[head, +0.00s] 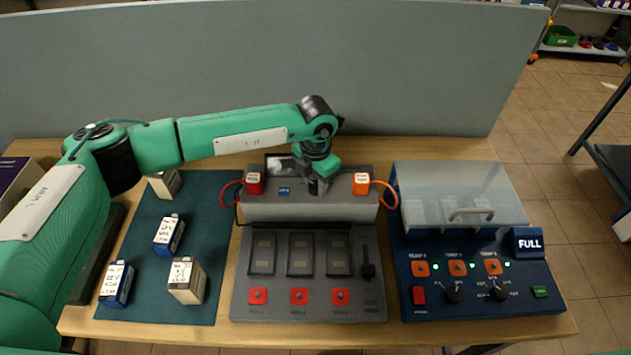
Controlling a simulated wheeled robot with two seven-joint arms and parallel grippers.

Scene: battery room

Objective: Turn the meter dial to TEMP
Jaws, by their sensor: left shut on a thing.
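The grey meter console (345,208) stands in the middle of the table, with a raised rear part. My left arm reaches in from the left, and my left gripper (318,188) points down on this rear part, between the red block and the orange block. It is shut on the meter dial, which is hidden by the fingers. The dial's pointer and the TEMP mark cannot be made out. My right gripper is not in view.
A red block (254,184) and an orange block (361,184) with cables flank the gripper. Several batteries stand on the green mat (205,290) at left. A blue charger panel (445,304) with a clear lid (460,190) is at right. A grey partition (420,70) stands behind.

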